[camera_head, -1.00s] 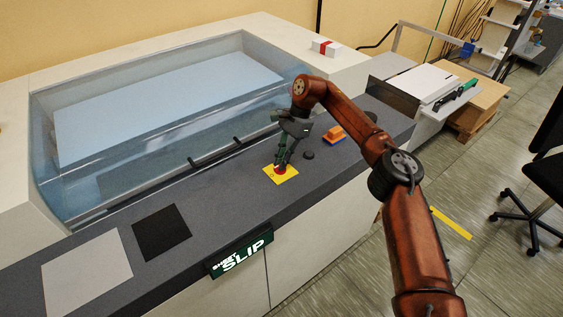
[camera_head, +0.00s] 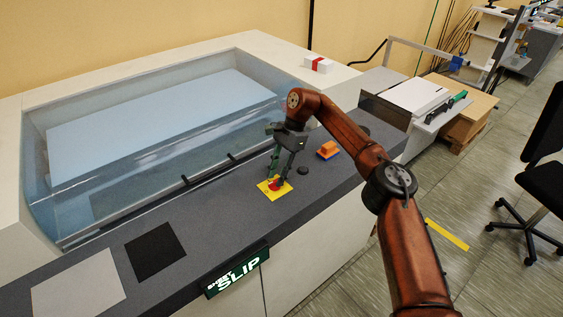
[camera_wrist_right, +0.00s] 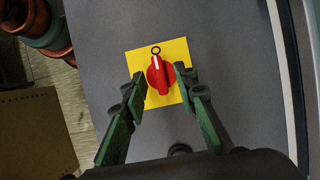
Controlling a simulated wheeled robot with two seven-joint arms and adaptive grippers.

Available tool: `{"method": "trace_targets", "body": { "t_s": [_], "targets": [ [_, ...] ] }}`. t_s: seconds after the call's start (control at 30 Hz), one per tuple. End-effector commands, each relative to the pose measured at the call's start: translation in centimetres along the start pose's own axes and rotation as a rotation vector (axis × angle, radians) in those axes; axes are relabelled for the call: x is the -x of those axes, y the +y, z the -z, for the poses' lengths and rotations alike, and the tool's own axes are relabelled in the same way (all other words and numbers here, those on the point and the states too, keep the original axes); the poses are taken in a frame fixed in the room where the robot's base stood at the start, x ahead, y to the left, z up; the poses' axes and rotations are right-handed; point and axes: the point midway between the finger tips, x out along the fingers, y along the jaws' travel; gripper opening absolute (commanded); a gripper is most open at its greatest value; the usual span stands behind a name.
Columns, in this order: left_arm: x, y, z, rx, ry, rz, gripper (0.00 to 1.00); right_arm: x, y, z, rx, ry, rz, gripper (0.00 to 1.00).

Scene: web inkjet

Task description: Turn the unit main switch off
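The unit main switch is a red rotary knob (camera_wrist_right: 160,76) on a yellow plate (camera_wrist_right: 136,60), which lies on the dark grey counter. In the wrist view its white pointer line is turned towards the round "O" mark on the plate. The switch also shows in the head view (camera_head: 273,185), partly hidden by a finger. My right gripper (camera_wrist_right: 159,74) is open. Its two green fingers stand on either side of the knob, the right fingertip close to it; I cannot tell whether they touch. My left gripper is out of view.

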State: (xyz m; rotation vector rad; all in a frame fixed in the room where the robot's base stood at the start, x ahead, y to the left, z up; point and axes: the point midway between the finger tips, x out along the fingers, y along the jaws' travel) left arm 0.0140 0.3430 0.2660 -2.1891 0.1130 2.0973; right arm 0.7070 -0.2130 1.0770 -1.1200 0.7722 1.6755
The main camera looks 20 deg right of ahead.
Motion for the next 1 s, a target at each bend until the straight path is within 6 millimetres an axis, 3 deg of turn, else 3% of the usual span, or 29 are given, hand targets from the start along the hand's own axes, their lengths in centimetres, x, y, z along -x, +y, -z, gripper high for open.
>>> {"method": "trace_targets", "body": {
  "t_s": [0.3,0.43,0.7,1.0],
  "targets": [
    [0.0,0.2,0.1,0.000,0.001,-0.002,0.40,6.9,-0.1,-0.1,-0.003,0.001,0.005,0.27],
    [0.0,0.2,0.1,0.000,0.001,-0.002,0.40,9.0,-0.1,-0.1,-0.002,0.000,0.003,0.27],
    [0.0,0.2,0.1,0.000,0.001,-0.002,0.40,10.7,0.0,0.0,-0.002,0.000,0.001,0.27],
    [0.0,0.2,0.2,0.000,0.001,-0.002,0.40,11.1,0.1,0.0,-0.001,0.001,0.000,0.27]
  ]
}}
